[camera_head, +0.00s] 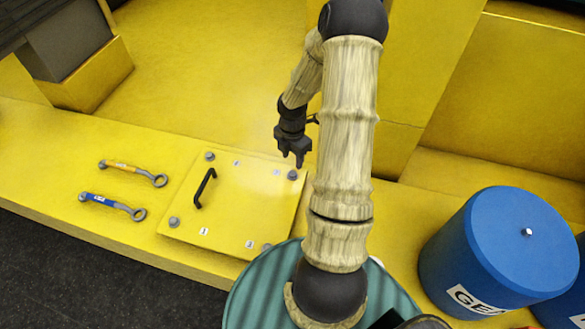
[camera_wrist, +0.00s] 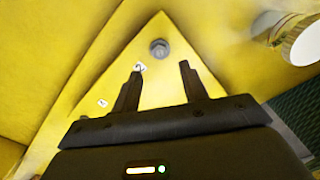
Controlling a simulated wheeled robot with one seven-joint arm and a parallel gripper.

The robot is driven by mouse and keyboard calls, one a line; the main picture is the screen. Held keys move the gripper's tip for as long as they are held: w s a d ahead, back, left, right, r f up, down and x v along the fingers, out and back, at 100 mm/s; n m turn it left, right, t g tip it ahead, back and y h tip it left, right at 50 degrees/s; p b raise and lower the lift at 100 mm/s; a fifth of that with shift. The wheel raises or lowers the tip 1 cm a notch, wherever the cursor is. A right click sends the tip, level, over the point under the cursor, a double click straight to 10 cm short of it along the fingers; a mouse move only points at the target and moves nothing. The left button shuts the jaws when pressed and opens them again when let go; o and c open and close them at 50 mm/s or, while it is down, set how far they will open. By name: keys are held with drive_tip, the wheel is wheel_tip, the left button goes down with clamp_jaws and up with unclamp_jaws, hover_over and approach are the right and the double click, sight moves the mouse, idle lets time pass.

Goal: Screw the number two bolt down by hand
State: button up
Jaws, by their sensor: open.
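A yellow square plate (camera_head: 235,205) lies on the yellow ledge with a grey bolt near each corner. The upper-right bolt (camera_head: 292,174) is nearest my gripper (camera_head: 291,160), which hangs just above it with fingers pointing down. In the wrist view a bolt (camera_wrist: 158,48) shows beyond and between the fingertips of my gripper (camera_wrist: 159,68), apart from both. My gripper is open and empty. A small white label (camera_wrist: 140,67) sits beside that bolt; its mark looks like a 2 but is too small to be sure.
A black handle (camera_head: 204,188) stands up from the plate. A yellow-handled wrench (camera_head: 135,171) and a blue-handled wrench (camera_head: 112,206) lie to its left. A blue drum (camera_head: 500,245) stands at right. A yellow wall rises behind the ledge.

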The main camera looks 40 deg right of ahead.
sight(292, 172)
wheel_tip(292, 172, down, 7)
drive_tip(key=shift+p, duration=0.5)
clamp_jaws()
drive_tip(key=shift+m, duration=0.4)
drive_tip(key=m+b, duration=0.2)
drive_tip(key=m, duration=0.3)
drive_tip(key=m+b, duration=0.1)
drive_tip(key=m, duration=0.4)
drive_tip(key=shift+w+m+b, duration=0.1)
drive_tip(key=shift+m+b, duration=0.2)
drive_tip(key=shift+b, duration=0.05)
drive_tip(key=shift+r, duration=0.1)
drive_tip(key=shift+d, duration=0.1)
